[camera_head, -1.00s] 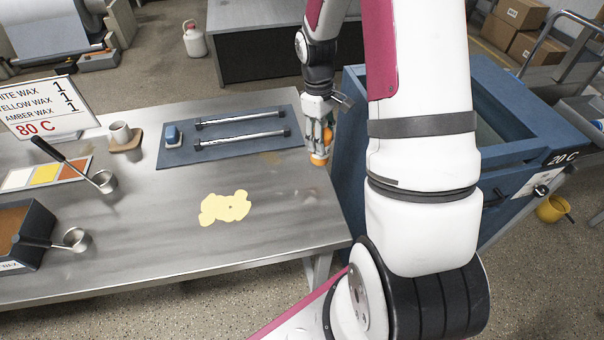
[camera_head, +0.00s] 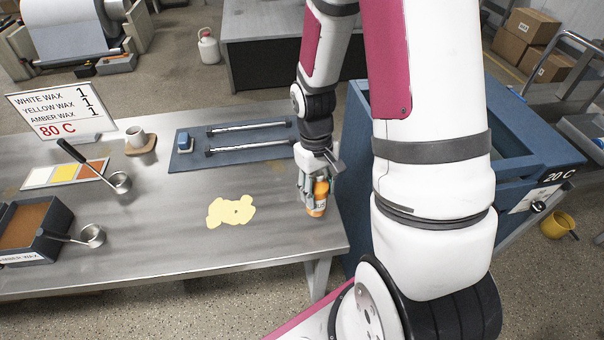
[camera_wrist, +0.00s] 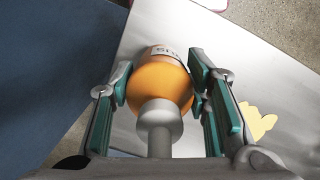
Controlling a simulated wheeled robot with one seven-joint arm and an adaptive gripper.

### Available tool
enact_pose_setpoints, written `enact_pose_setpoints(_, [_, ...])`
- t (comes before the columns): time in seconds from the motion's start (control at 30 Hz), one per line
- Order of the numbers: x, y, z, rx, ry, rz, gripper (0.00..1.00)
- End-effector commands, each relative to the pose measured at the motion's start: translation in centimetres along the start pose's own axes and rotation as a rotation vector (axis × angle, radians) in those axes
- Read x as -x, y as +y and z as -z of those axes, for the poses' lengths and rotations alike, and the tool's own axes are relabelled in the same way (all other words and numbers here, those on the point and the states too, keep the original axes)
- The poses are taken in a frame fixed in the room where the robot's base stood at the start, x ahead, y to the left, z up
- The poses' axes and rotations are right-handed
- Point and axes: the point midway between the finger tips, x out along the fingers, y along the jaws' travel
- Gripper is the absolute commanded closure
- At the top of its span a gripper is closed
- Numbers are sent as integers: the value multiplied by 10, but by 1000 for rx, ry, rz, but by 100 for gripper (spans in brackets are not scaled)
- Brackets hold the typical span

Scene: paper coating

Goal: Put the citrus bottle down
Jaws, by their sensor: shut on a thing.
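The citrus bottle (camera_head: 316,211) is orange with a pale label and is held close to the right edge of the steel table (camera_head: 150,235). My gripper (camera_head: 313,194) points down and is shut around it. In the wrist view the bottle (camera_wrist: 160,88) sits between the teal-padded fingers (camera_wrist: 163,92), with its grey neck and stem toward the camera. The bottle looks roughly upright. I cannot tell whether its base touches the table top.
A yellow puddle (camera_head: 231,212) lies left of the bottle. A blue mat with two rods (camera_head: 183,159) is behind. A blue tank (camera_head: 510,155) stands to the right, past the table edge. Ladles (camera_head: 120,182) and an amber wax tray (camera_head: 62,218) are on the left.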

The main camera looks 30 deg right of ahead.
Motion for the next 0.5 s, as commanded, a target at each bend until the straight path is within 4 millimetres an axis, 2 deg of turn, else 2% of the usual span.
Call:
enact_pose_setpoints(0.03, [0,3,14,0,2,0,93])
enact_pose_setpoints(0.3, [4,15,76,1,1,0,93])
enact_pose_setpoints(0.5, [5,20,101,1,0,0,93])
